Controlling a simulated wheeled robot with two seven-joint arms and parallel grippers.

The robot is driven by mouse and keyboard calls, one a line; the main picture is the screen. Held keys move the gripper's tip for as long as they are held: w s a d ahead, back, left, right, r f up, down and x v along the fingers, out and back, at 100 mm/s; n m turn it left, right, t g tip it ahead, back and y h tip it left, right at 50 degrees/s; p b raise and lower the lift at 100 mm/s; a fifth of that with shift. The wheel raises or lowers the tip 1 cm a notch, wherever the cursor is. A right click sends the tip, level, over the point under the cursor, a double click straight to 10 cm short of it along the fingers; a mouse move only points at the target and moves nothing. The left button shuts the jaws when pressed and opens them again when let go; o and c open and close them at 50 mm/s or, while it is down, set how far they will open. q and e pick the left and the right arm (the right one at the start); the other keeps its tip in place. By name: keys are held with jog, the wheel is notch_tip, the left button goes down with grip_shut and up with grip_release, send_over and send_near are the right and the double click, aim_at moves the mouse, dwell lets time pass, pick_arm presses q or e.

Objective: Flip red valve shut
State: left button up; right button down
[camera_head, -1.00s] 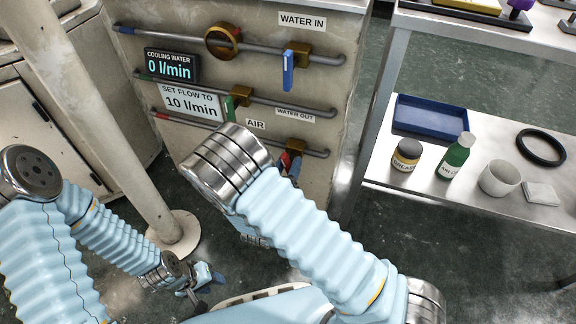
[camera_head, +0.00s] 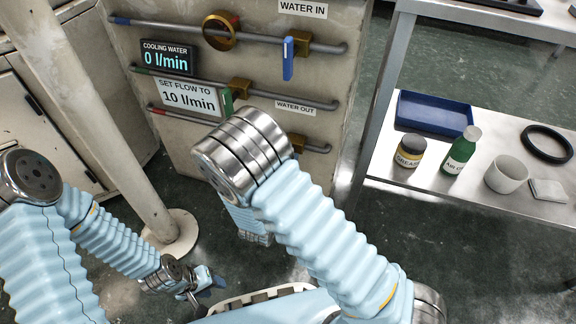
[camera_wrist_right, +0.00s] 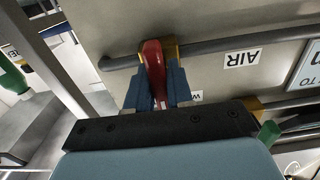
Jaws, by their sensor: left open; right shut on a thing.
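The red valve handle (camera_wrist_right: 154,62) shows in the right wrist view, set against a brass valve body (camera_wrist_right: 173,48) on a grey pipe. It stands roughly crosswise to the pipe. My right gripper (camera_wrist_right: 159,86) is shut on this handle, with one blue finger on each side. In the head view my right wrist hides the handle and the fingers; only part of the brass body (camera_head: 297,142) shows beside it. My left gripper (camera_head: 196,286) is open and empty, low over the floor, far from the valve.
Above are a blue-handled valve (camera_head: 288,58) and a green-handled valve (camera_head: 227,101). The flow display (camera_head: 167,59) reads 0 l/min; a sign (camera_head: 188,97) says set flow to 10. A post (camera_head: 120,130) stands left. A steel shelf (camera_head: 400,185) with a blue tray (camera_head: 433,116) stands right.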

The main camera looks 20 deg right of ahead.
jog(key=c, duration=1.1)
grip_release()
jog(key=v, duration=1.3)
jog(key=shift+s+a+p, duration=0.25)
jog(key=shift+s+p, duration=0.1)
jog(key=shift+p, duration=0.1)
jog(key=w+d+f+n+g+y+p, duration=0.2)
jog(key=d+f+g+y+p, duration=0.2)
jog(key=f+g+y+p, duration=0.4)
jog(key=s+f+n+g+y+p, duration=0.1)
jog(key=s+n+g+y+p, duration=0.2)
jog(key=s+g+y, duration=0.3)
jog(key=s, duration=0.5)
jog(key=shift+d+f+p, duration=0.3)
jog(key=shift+f, duration=0.1)
